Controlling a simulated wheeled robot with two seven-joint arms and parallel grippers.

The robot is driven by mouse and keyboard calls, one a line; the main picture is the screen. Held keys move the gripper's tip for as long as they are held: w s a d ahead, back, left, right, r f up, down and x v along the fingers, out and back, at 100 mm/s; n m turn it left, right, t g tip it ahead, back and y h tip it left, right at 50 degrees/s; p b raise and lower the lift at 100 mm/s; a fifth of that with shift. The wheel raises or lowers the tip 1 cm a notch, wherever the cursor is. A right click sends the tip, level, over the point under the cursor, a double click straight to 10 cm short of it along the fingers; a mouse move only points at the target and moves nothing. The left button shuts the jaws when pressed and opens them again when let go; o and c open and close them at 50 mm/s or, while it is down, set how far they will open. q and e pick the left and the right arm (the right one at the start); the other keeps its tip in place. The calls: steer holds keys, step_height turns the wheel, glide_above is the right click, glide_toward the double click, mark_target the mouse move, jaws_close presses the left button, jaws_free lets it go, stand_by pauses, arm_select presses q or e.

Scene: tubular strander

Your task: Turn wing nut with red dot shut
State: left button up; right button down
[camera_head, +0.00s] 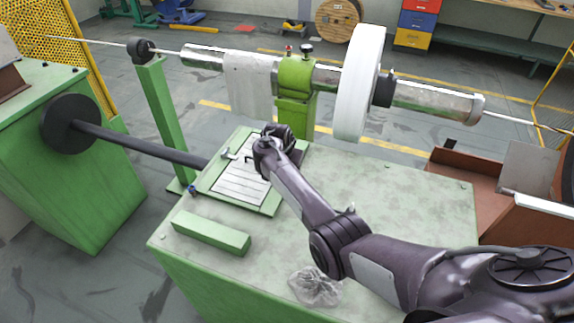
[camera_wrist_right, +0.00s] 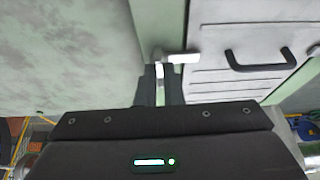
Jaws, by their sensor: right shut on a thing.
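My right gripper (camera_head: 268,140) is at the far right corner of a pale slatted cover (camera_head: 240,187) on the green machine bed. In the right wrist view, my right gripper's fingers (camera_wrist_right: 161,82) are closed around a small pale metal wing nut (camera_wrist_right: 180,58) at the cover's edge. One wing of it sticks out to the right over the cover. No red dot is visible on it. The gripper hides this nut in the head view. Another pale metal fastener (camera_head: 229,153) sits at the cover's far left corner. My left gripper is not in view.
The cover has a dark handle (camera_wrist_right: 260,58). A blue-marked fastener (camera_head: 193,189) is at its near left corner. A dark shaft (camera_head: 150,146) enters from the left. A green bar (camera_head: 211,234) and a crumpled clear bag (camera_head: 315,287) lie on the bed. A white disc (camera_head: 358,85) stands behind.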

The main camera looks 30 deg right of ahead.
steer(key=shift+w+r, duration=0.15)
steer(key=shift+r, duration=0.1)
steer(key=c, duration=1.6)
jaws_free()
steer(key=shift+f, duration=0.15)
steer(key=shift+o, duration=0.2)
steer(key=v, duration=0.8)
steer(key=shift+f, duration=0.1)
